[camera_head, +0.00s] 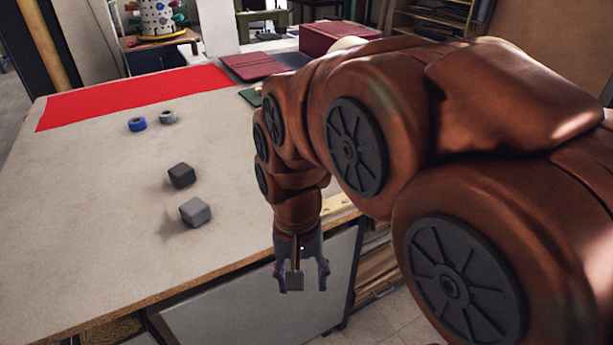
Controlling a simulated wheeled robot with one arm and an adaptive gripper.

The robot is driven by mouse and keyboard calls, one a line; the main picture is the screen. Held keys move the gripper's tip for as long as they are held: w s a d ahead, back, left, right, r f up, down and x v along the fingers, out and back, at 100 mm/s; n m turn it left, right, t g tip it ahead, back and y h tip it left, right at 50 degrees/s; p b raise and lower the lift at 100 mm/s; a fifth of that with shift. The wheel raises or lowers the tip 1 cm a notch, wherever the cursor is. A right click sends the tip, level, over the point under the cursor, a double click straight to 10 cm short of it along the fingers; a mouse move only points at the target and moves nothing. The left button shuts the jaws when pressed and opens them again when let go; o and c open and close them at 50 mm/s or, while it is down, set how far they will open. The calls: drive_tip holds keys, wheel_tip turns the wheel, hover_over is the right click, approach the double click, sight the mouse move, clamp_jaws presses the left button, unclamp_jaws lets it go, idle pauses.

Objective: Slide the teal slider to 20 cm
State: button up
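No teal slider shows in this view; my arm covers much of the table's right side. A pale yellow strip (338,205), perhaps part of a ruler or scale, shows at the table's right edge, partly hidden behind my arm. No marks on it can be read. My gripper (303,279) points down beside the table's front right edge, in front of the grey panel below the tabletop. Its fingers look spread apart. A small grey part shows by the left finger; I cannot tell if it is a finger pad.
A dark block (181,175) and a grey block (195,212) lie on the table (90,235). Blue tape (137,124) and grey tape (168,117) rolls lie near red cloth (135,97). Dark red covers (258,66) and a red box (335,37) are behind. The table's left is clear.

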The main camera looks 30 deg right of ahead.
drive_tip(key=w+d+r+m+p, duration=0.1)
drive_tip(key=w+d+m, duration=0.5)
drive_tip(key=w+m, duration=0.1)
drive_tip(key=w+d+r+m+t+p, duration=0.1)
drive_tip(key=w+d+m, duration=0.5)
drive_tip(key=w+m, duration=0.1)
drive_tip(key=w+d+r+m+p, duration=0.1)
drive_tip(key=w+d+r+m, duration=0.1)
drive_tip(key=w+d+m, duration=0.3)
drive_tip(key=shift+w+d+m+p, duration=0.2)
drive_tip(key=shift+w+m, duration=0.3)
drive_tip(key=shift+w, duration=0.5)
drive_tip(key=shift+w+d+m+p, duration=0.2)
drive_tip(key=shift+w+m, duration=0.3)
drive_tip(key=shift+w, duration=0.5)
drive_tip(key=shift+w+d+f+m, duration=0.15)
drive_tip(key=shift+w+d+m, duration=0.05)
drive_tip(key=shift+d+m, duration=0.1)
drive_tip(key=shift+a+f+p, duration=0.1)
drive_tip(key=shift+f+p, duration=1.15)
drive_tip(key=shift+f, duration=2.5)
clamp_jaws()
